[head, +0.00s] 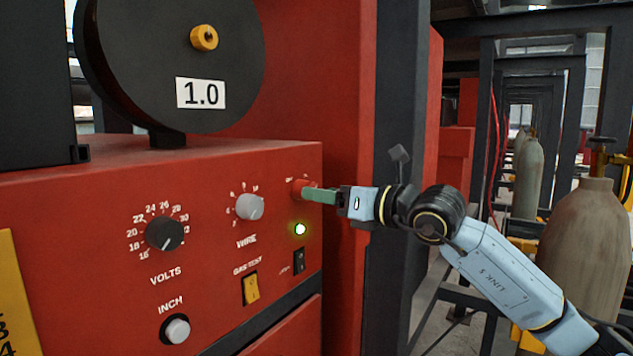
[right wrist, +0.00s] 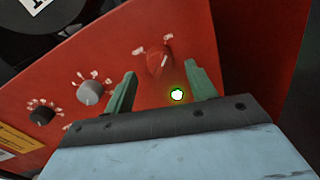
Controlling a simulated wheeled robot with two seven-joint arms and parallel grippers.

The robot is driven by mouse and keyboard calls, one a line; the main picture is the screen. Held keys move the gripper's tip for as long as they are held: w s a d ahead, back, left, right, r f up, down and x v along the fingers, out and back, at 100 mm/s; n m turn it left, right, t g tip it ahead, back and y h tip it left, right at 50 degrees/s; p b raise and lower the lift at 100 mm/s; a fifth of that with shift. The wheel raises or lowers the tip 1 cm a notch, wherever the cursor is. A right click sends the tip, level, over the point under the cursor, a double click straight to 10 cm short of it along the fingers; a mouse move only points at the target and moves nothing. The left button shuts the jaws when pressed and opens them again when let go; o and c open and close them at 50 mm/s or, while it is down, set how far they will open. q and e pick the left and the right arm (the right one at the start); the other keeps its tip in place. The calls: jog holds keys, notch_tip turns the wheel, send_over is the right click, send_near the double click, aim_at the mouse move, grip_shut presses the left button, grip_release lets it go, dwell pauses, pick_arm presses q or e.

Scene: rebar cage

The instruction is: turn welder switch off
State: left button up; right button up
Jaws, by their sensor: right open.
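The red welder (head: 80,230) fills the left of the head view. A red rotary switch (head: 297,187) is at the upper right of its front panel. It also shows in the right wrist view (right wrist: 158,60), with a pale pointer line on it. A lit green lamp (head: 300,229) is just below it. My right gripper (head: 310,194) comes from the right with its green fingers at the red switch. In the right wrist view its fingers (right wrist: 160,80) are spread apart, one to each side of the switch. Contact cannot be told. My left gripper is out of view.
A volts dial (head: 164,234), a grey wire knob (head: 249,207), a yellow switch (head: 251,289) and a black rocker (head: 299,261) share the panel. A black wire reel (head: 150,70) stands on top. A gas cylinder (head: 585,245) and dark posts stand right.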

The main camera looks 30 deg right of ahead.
jog(key=x, duration=0.2)
jog(key=shift+w+a+p, duration=0.2)
jog(key=shift+w+p, duration=0.15)
jog(key=shift+p, duration=0.05)
jog(key=c, duration=1)
